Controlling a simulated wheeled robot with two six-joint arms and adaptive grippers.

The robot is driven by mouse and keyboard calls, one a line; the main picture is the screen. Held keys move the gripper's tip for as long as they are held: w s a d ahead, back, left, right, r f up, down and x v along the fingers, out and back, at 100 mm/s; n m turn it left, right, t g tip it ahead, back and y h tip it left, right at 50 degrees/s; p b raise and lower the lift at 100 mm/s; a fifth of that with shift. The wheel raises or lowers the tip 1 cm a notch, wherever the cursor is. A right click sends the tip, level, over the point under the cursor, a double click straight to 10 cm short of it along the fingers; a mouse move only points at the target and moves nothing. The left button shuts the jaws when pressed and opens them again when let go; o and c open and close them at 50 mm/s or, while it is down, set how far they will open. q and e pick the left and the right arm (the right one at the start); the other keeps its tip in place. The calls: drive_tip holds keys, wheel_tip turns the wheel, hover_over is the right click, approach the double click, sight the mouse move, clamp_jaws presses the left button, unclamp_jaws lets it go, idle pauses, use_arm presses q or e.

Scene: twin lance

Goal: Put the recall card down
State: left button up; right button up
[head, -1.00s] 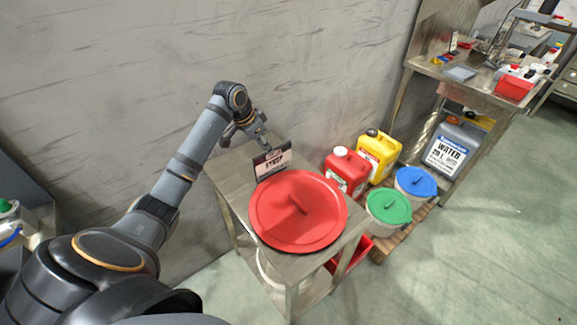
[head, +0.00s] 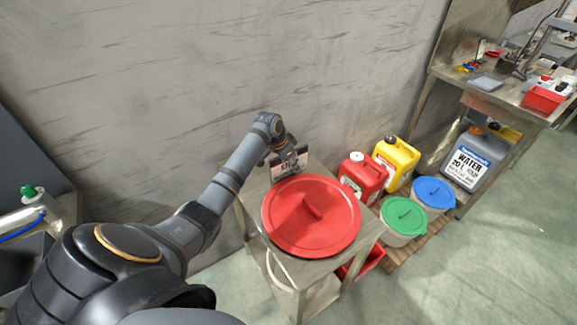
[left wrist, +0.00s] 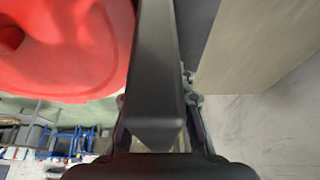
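The recall card (head: 287,168) stands roughly upright at the back left of the small metal table (head: 255,187), behind the large red lid (head: 330,228). My left gripper (head: 290,157) is at the card's upper part and covers some of its face, so its lettering is not readable. In the left wrist view a dark bar (left wrist: 158,70), which looks like the card seen edge-on, lies between the fingers of my left gripper (left wrist: 157,110). The fingers appear shut on it. Whether its lower edge touches the table is hidden. My right gripper is not in view.
The red lid fills most of the tabletop and lies close to the card. The wall (head: 200,90) is close behind. Red (head: 362,178) and yellow (head: 397,160) canisters and buckets with green (head: 403,215) and blue (head: 433,192) lids stand to the right.

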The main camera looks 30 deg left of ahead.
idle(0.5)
use_arm(q)
drive_tip(key=shift+f, duration=0.1)
clamp_jaws()
wheel_tip(320, 180, up, 3)
drive_tip(key=shift+f, duration=0.15)
drive_tip(key=s+d+r, duration=0.7)
drive_tip(key=s+r, duration=0.3)
drive_tip(key=s, duration=0.2)
drive_tip(key=shift+d+r, duration=0.2)
drive_tip(key=shift+r, duration=0.15)
